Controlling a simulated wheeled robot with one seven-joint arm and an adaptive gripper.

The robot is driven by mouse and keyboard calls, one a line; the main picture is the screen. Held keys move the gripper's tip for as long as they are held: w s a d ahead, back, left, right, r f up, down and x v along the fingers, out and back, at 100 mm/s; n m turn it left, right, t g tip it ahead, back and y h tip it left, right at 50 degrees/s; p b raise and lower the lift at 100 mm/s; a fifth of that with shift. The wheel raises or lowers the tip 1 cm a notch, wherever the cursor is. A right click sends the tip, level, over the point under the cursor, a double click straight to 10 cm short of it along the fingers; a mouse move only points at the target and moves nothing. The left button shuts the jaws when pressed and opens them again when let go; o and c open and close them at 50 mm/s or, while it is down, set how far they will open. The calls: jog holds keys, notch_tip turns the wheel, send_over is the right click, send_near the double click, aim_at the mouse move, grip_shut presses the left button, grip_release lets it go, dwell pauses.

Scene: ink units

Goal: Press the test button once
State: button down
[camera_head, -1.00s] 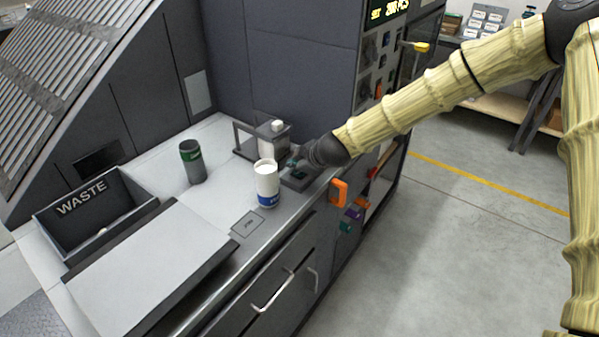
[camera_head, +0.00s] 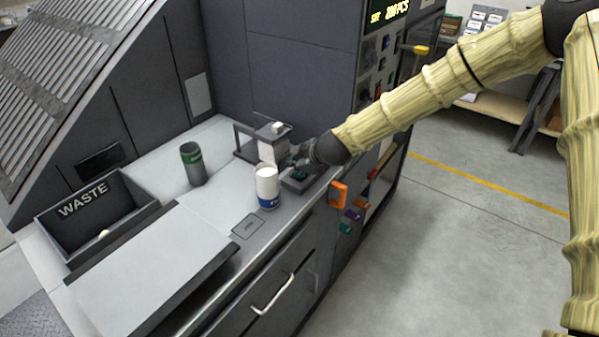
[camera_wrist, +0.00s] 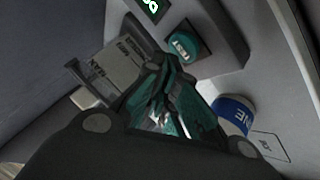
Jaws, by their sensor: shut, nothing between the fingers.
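The teal test button (camera_wrist: 184,46), with TEST lettering, sits on a dark housing in the wrist view. In the head view the dark housing (camera_head: 297,184) lies on the bench, and my gripper hides part of it. My gripper (camera_wrist: 166,66) is shut and empty, its teal-lined fingers together. The fingertips are close beside the button in the wrist view; I cannot tell whether they touch it. In the head view my gripper (camera_head: 298,162) hangs just above the housing.
A white cup with a blue band (camera_head: 267,188) stands left of the housing. A small stand with a white block (camera_head: 267,150) is behind. A dark green-banded cup (camera_head: 192,164) and the WASTE bin (camera_head: 62,222) are farther left. Orange, purple and teal parts (camera_head: 338,194) are on the bench front.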

aim_at(297, 175)
jog(key=shift+r, duration=0.1)
jog(key=shift+r+p, duration=1.65)
jog(key=shift+r, duration=0.85)
